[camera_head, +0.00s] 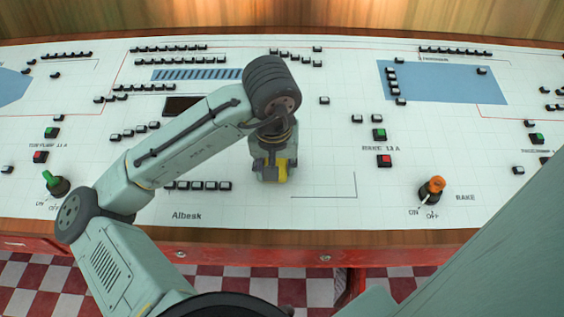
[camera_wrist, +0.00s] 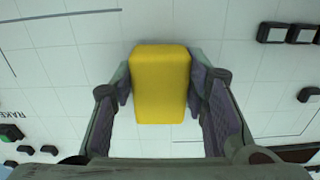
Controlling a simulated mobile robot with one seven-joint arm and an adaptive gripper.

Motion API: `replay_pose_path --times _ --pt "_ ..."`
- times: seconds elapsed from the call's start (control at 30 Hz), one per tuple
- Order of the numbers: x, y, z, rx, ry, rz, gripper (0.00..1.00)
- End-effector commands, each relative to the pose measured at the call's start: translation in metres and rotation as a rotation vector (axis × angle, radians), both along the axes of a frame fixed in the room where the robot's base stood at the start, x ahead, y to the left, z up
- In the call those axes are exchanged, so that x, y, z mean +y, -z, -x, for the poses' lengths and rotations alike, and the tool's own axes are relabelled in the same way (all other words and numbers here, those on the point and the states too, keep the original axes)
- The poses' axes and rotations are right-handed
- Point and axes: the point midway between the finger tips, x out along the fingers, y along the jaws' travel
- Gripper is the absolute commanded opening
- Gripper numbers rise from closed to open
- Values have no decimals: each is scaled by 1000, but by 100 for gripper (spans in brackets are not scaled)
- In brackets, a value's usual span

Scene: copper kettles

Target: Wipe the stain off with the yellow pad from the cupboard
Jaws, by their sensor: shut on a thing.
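My gripper (camera_wrist: 161,90) is shut on the yellow pad (camera_wrist: 160,75), with one finger against each long side. In the head view the pad (camera_head: 282,172) shows as a small yellow patch beside my gripper (camera_head: 270,170), low over the white panel top or touching it; I cannot tell which. My arm hides part of the panel behind it. No stain shows clearly in either view. The cupboard is not clearly identifiable.
The white control panel (camera_head: 330,140) carries many black buttons. A row of buttons (camera_head: 197,185) lies just left of my gripper. An orange-topped knob (camera_head: 432,189) stands at the right and a green-topped knob (camera_head: 54,183) at the left. The panel right of my gripper is fairly clear.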

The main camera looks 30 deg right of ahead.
Motion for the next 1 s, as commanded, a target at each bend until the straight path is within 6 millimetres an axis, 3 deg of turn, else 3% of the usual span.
replay_pose_path --times 1.0 --pt "61 6 -42 0 -6 -2 19"
